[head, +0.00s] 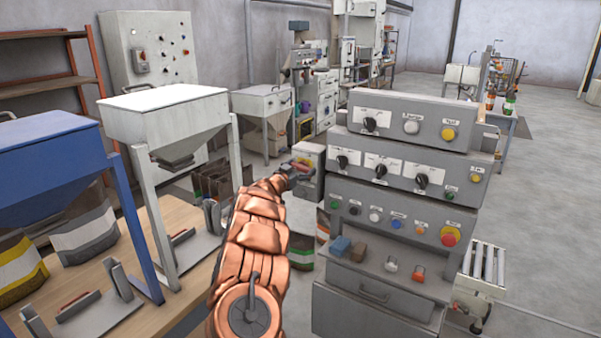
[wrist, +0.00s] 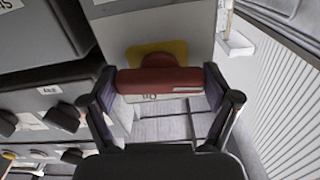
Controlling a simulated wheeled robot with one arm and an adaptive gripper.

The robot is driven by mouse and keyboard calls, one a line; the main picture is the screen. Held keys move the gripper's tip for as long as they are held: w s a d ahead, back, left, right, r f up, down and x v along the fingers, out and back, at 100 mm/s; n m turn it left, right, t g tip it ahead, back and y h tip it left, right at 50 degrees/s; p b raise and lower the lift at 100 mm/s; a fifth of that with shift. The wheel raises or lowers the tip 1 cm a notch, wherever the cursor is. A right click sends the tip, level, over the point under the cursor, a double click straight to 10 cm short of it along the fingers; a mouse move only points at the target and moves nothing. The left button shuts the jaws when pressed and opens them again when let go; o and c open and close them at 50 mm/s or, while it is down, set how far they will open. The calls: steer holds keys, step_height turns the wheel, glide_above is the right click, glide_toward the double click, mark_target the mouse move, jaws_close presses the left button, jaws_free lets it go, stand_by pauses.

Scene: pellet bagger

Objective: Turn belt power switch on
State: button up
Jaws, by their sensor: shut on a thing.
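My gripper (head: 297,169) is at the end of my copper-coloured arm, beside a small pale box (head: 310,153) left of the grey control console. In the wrist view the two fingers are shut on the ends of a red switch handle (wrist: 165,83), one finger on each side. The handle lies level across that picture. A yellow plate (wrist: 140,56) shows behind it on a pale housing (wrist: 130,28). A white label below the handle is partly covered and I cannot read it. In the head view the handle is mostly hidden by my gripper.
The grey console (head: 400,185), with several knobs and buttons and a red emergency stop (head: 450,236), stands close right of my arm. A wooden table (head: 195,262) with a white hopper (head: 165,115) and a blue hopper (head: 45,150) is at left. Open floor (head: 545,200) lies at right.

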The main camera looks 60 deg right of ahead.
steer(key=m+b, duration=0.3)
steer(key=shift+f, duration=0.3)
steer(key=m+b, duration=0.4)
steer(key=m, duration=0.1)
steer(key=m+b, duration=0.3)
steer(key=shift+m, duration=0.3)
steer(key=m+b, duration=0.3)
steer(key=m, duration=0.1)
steer(key=shift+r+m, duration=0.15)
steer(key=shift+m, duration=0.25)
steer(key=shift+r+m, duration=0.1)
steer(key=shift+m, duration=0.2)
steer(key=o, duration=0.9)
steer(key=shift+a, duration=0.1)
